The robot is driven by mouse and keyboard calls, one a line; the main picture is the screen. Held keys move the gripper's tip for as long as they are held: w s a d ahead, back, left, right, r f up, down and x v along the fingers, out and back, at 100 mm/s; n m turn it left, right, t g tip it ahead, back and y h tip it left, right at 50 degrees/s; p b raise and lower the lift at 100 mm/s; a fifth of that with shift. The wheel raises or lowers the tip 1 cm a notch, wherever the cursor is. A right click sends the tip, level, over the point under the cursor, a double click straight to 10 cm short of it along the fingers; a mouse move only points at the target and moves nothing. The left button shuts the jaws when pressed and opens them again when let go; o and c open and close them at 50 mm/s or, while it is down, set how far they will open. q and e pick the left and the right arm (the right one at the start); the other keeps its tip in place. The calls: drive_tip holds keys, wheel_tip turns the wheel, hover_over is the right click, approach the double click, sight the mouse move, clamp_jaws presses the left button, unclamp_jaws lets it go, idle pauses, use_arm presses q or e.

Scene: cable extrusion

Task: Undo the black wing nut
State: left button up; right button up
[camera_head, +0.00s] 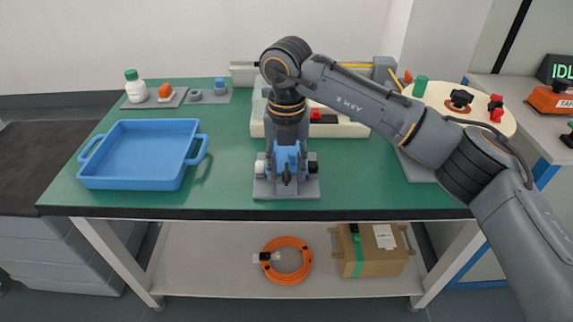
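My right gripper (287,172) points straight down over a small grey fixture (268,190) near the front middle of the green table. Blue parts show at the gripper's lower end, with a small dark piece at the tip. I cannot tell whether the fingers are open or shut, or whether they touch that piece. A black wing-shaped knob (461,98) sits on a round cream board (432,92) at the right, well away from the gripper. I cannot tell which dark part is the black wing nut. My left gripper is out of view.
A blue tray (140,182) stands empty at the left. A cream device (350,130) lies behind my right arm. Green table between tray and fixture is clear.

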clamp_jaws()
drive_tip(key=shift+n, duration=0.3)
drive_tip(key=n, duration=0.4)
drive_tip(key=shift+n, duration=0.3)
drive_tip(key=n, duration=0.3)
drive_tip(key=shift+n, duration=0.3)
drive_tip(key=n, duration=0.4)
drive_tip(key=shift+n+b, duration=0.3)
drive_tip(key=n, duration=0.3)
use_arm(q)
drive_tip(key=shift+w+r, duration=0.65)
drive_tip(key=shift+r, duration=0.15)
use_arm(e)
drive_tip(key=shift+n, duration=0.7)
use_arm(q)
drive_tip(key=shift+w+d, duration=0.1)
